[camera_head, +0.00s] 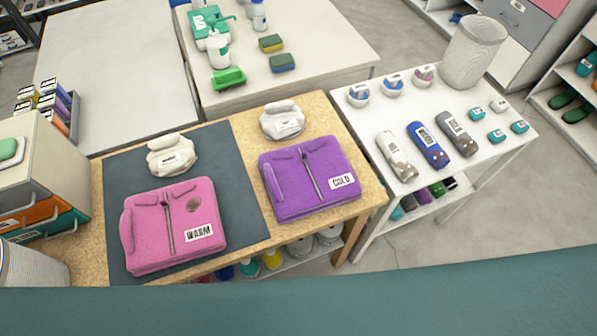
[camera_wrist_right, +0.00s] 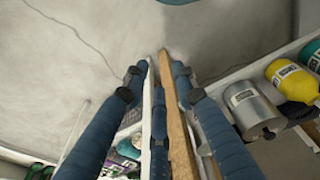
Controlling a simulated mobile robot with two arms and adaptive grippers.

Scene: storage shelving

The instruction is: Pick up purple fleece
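The purple fleece (camera_head: 309,177), folded, with a zip and a white "COLD" label, lies on the right part of the wooden table (camera_head: 342,145). It is whole in view and nothing covers it. Neither gripper shows in the head view. In the right wrist view my right gripper (camera_wrist_right: 162,67) has its dark blue fingers apart with nothing held. A wooden edge (camera_wrist_right: 179,115) and a white edge show between its fingers. The fleece is not seen there, and I cannot tell the gripper's distance from it. My left gripper is not in view.
A pink fleece (camera_head: 172,224) labelled "WARM" lies left on a dark mat (camera_head: 122,173). White bundles (camera_head: 282,121) sit behind both fleeces. A white table (camera_head: 362,126) with bottles stands right, beyond a narrow gap. Tins and bottles (camera_wrist_right: 247,106) stand on the shelf below.

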